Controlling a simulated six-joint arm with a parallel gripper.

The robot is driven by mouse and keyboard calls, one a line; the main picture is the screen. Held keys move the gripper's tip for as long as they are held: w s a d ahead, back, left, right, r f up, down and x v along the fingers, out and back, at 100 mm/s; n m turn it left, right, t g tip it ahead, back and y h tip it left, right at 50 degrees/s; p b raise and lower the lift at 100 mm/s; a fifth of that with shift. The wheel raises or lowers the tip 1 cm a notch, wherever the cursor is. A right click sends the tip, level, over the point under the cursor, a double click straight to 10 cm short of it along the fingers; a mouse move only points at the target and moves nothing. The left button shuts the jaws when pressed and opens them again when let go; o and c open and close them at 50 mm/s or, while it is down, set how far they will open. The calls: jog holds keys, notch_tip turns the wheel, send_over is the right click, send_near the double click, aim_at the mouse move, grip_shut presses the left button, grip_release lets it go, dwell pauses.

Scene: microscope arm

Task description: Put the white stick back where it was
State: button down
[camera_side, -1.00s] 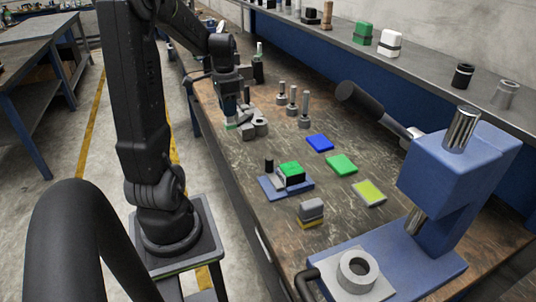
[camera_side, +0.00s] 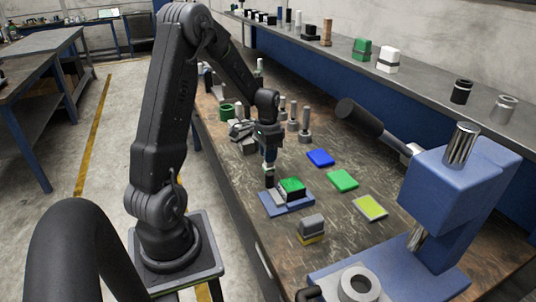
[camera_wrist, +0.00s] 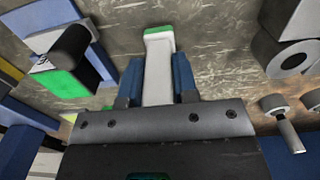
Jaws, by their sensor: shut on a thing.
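The white stick (camera_wrist: 158,70) with a green end shows in the wrist view, between the two blue fingers of my gripper (camera_wrist: 157,78). My gripper is shut on it, and the green end points away from my palm. In the side view my gripper (camera_side: 269,160) hangs above the back left part of a blue tray (camera_side: 278,207). The stick shows there only as a small pale patch. I cannot tell how much gap lies between the stick and the post.
A blue pad (camera_side: 320,158), a green pad (camera_side: 342,180) and a yellow-green pad (camera_side: 370,207) lie right of the tray. A grey block (camera_side: 312,225) sits in front. The blue microscope (camera_side: 452,180) stands at right. A green ring (camera_side: 227,110) and grey parts lie behind.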

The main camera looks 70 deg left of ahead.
jog(key=shift+f, duration=0.25)
jog(key=shift+f, duration=0.1)
jog(key=c, duration=0.9)
grip_release()
notch_tip(320, 180, up, 12)
jog(key=s+d+r+t, duration=0.2)
jog(key=s+d, duration=0.2)
jog(key=d, duration=0.5)
jog(key=s+d+r+t, duration=0.1)
jog(key=s+d+r, duration=0.1)
jog(key=d, duration=0.7)
jog(key=s+d+r+t, duration=0.2)
jog(key=s+d, duration=0.3)
jog(key=d, duration=0.4)
jog(key=shift+s+d+r+t, duration=0.1)
jog(key=shift+s+r+t, duration=0.2)
jog(key=shift+r, duration=0.25)
